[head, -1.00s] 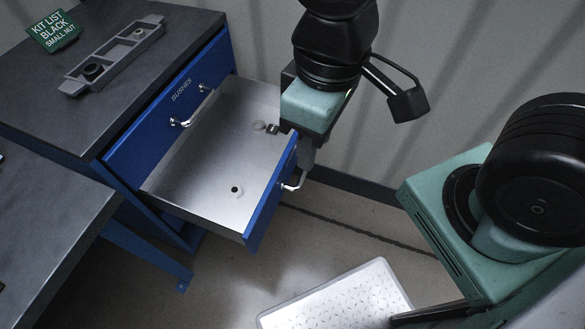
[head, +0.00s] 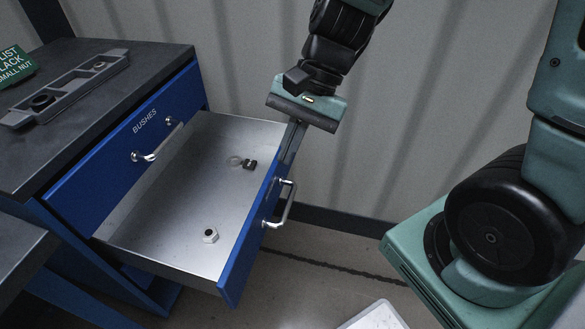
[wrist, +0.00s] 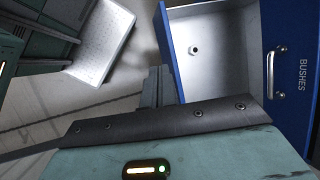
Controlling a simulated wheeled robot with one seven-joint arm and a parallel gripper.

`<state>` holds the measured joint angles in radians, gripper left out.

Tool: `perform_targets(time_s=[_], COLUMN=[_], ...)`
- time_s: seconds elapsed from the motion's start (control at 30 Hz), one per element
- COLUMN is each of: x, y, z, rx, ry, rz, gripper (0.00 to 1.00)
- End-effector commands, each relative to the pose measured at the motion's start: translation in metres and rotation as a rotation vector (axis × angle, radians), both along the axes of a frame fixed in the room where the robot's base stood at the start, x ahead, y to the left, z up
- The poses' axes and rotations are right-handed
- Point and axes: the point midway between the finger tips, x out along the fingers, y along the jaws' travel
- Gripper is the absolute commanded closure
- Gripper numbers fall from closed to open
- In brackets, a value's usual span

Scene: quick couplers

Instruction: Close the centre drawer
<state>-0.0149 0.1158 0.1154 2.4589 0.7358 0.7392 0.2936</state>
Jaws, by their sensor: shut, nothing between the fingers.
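The open drawer (head: 170,200) is pulled far out below the drawer labelled BUSHES, with its blue front (head: 240,255) to the right. Its silver handle (head: 284,205) is on the outer face. My gripper (head: 286,160) is shut and empty, fingers pointing down at the far end of the drawer front; whether they touch it I cannot tell. In the wrist view the fingers (wrist: 158,84) are together beside the drawer's front edge. A white nut (head: 210,235), a black nut (head: 250,164) and a pale ring (head: 233,161) lie inside.
The closed BUSHES drawer (head: 125,150) is above. A grey tray (head: 62,90) and a green sign (head: 14,68) are on the bench top. A corrugated wall stands behind. A white mat or panel (wrist: 100,40) lies on the floor beyond the drawer front.

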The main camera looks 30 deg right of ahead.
Motion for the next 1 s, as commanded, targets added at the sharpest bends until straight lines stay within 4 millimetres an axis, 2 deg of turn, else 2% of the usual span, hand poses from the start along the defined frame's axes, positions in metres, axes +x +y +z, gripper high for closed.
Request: perform_targets(time_s=[0.03, 0.17, 0.2, 0.3, 0.4, 0.5, 0.67, 0.77, 1.0], x=[0.020, 0.065, 0.078, 0.101, 0.115, 0.121, 0.127, 0.132, 0.155], y=[-0.018, -0.069, -0.087, -0.133, -0.171, -0.195, -0.203, -0.197, -0.173], z=[-0.036, -0.080, -0.093, -0.119, -0.136, -0.145, -0.150, -0.159, -0.194], rx=[0.041, 0.161, 0.200, 0.288, 0.358, 0.405, 0.427, 0.425, 0.423], ry=[0.051, 0.162, 0.189, 0.243, 0.273, 0.289, 0.296, 0.298, 0.297], rz=[-0.190, -0.657, -0.791, -1.077, -1.285, -1.408, -1.463, -1.461, -1.455], gripper=[1.00, 1.00, 1.00, 1.00, 1.00, 1.00, 1.00, 1.00, 1.00])
